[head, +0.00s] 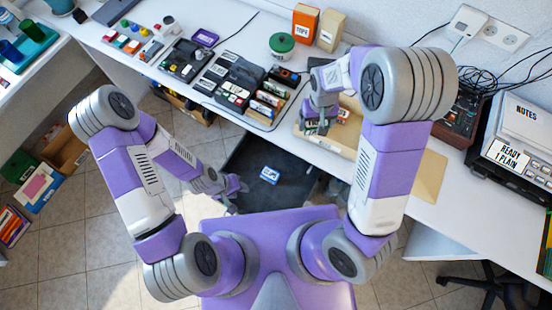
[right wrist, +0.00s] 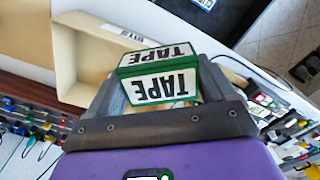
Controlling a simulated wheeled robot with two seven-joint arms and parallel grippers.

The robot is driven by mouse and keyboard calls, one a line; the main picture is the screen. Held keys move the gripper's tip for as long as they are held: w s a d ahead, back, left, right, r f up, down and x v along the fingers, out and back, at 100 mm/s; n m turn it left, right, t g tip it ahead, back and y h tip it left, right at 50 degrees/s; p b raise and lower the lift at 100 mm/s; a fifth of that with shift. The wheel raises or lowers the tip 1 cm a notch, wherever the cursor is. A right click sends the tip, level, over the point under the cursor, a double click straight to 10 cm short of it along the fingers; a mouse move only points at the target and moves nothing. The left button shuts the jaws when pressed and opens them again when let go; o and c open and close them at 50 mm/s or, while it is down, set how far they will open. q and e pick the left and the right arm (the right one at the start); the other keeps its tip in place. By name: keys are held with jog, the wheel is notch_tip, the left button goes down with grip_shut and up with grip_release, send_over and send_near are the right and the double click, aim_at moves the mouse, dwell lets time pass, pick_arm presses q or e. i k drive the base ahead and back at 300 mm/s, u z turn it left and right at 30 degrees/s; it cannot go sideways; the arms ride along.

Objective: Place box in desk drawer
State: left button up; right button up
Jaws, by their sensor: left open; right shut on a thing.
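A green and white box labelled TAPE (right wrist: 158,80) sits between the fingers of my right gripper (right wrist: 160,92) in the right wrist view. In the head view my right gripper (head: 316,127) is over the beige tray on the desk, and the held box is hard to make out there. The dark desk drawer (head: 240,160) stands open below the desk front. A small blue and white box (head: 269,175) lies in it. My left gripper (head: 240,184) is open, at the drawer's left front area.
Desk organisers with small boxes (head: 232,88), an orange box (head: 305,23) and a green-lidded jar (head: 282,46) stand left of and behind my right gripper. A brown envelope (head: 430,175) lies to the right.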

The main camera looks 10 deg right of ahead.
aim_at(258, 185)
jog(key=z, duration=2)
jog(key=k, duration=1.1)
jog(key=u, duration=1.85)
jog(key=i, duration=0.5)
jog(key=z, duration=0.05)
